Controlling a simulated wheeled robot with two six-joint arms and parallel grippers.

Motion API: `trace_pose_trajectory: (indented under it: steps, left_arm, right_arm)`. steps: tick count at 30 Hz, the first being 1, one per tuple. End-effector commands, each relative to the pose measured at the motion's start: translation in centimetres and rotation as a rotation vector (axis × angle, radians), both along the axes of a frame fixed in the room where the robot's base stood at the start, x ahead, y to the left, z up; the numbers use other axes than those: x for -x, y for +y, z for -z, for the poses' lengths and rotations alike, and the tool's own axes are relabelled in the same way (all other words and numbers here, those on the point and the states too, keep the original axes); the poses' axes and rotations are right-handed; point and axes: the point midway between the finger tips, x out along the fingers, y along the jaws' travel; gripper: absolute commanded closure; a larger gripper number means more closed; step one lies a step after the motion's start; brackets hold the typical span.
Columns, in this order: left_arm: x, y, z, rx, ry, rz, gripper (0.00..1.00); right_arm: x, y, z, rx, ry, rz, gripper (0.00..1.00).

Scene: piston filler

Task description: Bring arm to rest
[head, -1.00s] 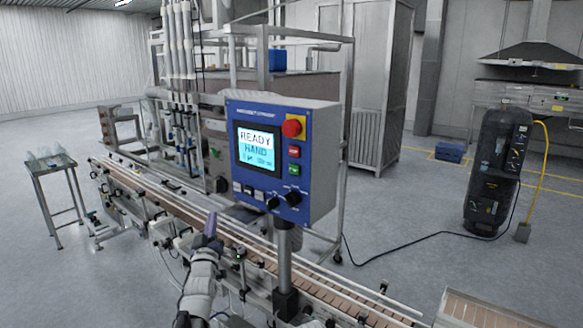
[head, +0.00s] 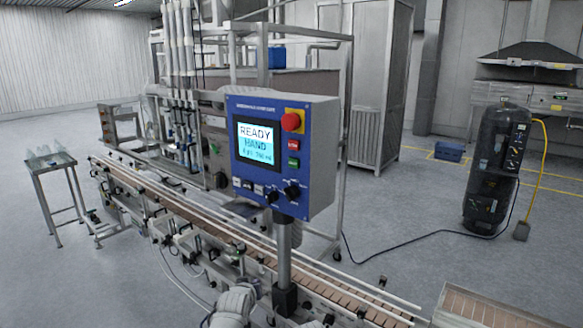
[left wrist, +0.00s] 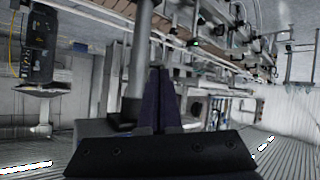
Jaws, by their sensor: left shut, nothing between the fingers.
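My left arm (head: 234,304) shows at the bottom of the head view, low in front of the conveyor and left of the panel's post. In the left wrist view my left gripper (left wrist: 160,72) has its dark fingers together with nothing between them. I cannot make out its fingertips in the head view. The control panel (head: 268,190) stands above the conveyor, its screen (head: 257,147) reading READY and HAND. My right gripper is not in view.
The conveyor (head: 340,294) runs from far left to front right, with rails along it. The panel's post (head: 284,255) rises beside my left arm. A small side table (head: 50,167) stands at left.

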Motion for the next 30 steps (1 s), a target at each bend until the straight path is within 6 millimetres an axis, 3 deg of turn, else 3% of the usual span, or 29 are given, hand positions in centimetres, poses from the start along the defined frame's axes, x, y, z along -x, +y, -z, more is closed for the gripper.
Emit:
trace_pose_trajectory:
  steps: [1,3,6,12,15,21,30]
  left_arm:
    - [2.5,-1.5,2.5,-0.039,0.104,0.039,1.0]
    - [6.0,-3.0,5.5,-0.1,0.261,0.094,1.0]
    - [11.4,-4.5,9.0,-0.19,0.479,0.174,1.0]
    - [21.4,-5.4,12.5,-0.337,0.833,0.309,1.0]
    - [24.8,-5.3,13.0,-0.386,0.95,0.352,1.0]
    - [27.6,-5.1,13.1,-0.426,1.052,0.389,1.0]
    - [27.7,-5.1,13.0,-0.426,1.057,0.389,1.0]
  right_arm:
    - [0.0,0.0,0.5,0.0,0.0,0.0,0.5]
    - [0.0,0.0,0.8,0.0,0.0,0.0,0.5]
    - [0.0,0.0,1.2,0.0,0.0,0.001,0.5]
    - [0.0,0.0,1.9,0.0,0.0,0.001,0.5]
    - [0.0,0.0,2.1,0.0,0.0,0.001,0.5]
    - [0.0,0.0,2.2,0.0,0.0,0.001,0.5]
    - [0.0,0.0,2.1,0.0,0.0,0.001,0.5]
